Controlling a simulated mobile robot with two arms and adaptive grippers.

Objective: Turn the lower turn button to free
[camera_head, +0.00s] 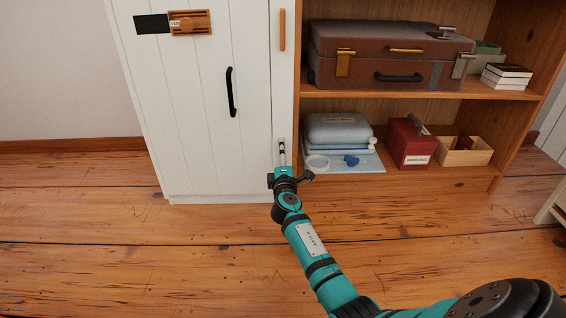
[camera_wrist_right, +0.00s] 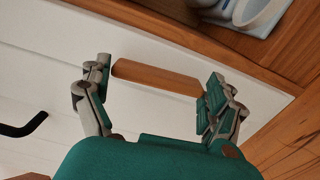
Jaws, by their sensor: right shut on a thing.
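The lower turn button (camera_wrist_right: 157,78) is a plain wooden bar on the white cabinet front. In the right wrist view its long side runs roughly along the cabinet's edge strip, and it lies lengthwise between the two fingertips. My right gripper (camera_wrist_right: 157,82) is shut on it by its two ends. In the head view my right gripper (camera_head: 282,152) is low on the cabinet's right strip and hides this button. The upper turn button (camera_head: 282,30) is a similar wooden bar standing upright on the same strip. My left gripper is not in view.
Wooden floor lies clear at left.

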